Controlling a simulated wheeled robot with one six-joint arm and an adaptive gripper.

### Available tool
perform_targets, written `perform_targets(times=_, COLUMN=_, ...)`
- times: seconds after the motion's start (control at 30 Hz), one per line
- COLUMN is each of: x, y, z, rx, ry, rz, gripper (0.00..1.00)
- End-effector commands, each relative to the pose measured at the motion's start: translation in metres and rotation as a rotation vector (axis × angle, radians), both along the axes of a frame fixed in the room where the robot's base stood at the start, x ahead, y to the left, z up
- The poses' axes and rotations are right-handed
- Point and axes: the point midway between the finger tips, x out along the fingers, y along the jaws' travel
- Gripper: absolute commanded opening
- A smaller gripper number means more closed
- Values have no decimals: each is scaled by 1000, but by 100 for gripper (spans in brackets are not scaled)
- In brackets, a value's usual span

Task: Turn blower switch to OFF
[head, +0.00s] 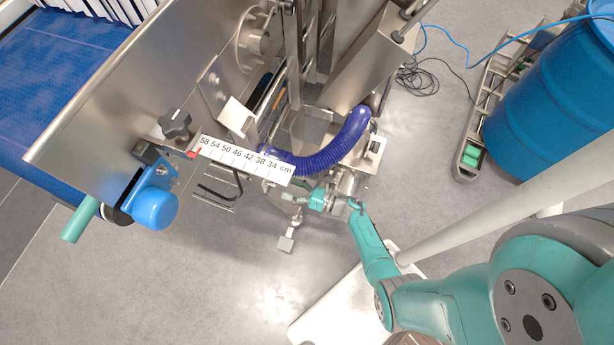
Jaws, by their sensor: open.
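I cannot make out the blower switch; it is hidden or too small to tell. I cannot tell whether this is the blower. My teal arm reaches in from the lower right.
A conveyor with a blue belt (45,75) and steel side wall fills the left. A black star knob (175,124) and a scale strip (245,160) sit on it. A blue drum (550,95) stands at right, with cables on the floor. Grey floor is open at lower left.

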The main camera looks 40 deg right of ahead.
Motion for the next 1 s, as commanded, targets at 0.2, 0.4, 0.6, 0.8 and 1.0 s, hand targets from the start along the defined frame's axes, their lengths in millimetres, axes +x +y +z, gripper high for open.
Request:
perform_targets(times=0.2, x=-29, y=-17, z=0, rx=0, ry=-1, rz=-5, gripper=77)
perform_targets(times=0.4, x=-47, y=-27, z=0, rx=1, ry=1, rz=-2, gripper=77)
perform_targets(times=0.6, x=-55, y=-30, z=0, rx=1, ry=1, rz=-1, gripper=77)
perform_targets(times=0.8, x=-56, y=-31, z=0, rx=0, ry=0, rz=1, gripper=77)
perform_targets(times=1.0, x=-56, y=-31, z=0, rx=0, ry=0, rz=1, gripper=77)
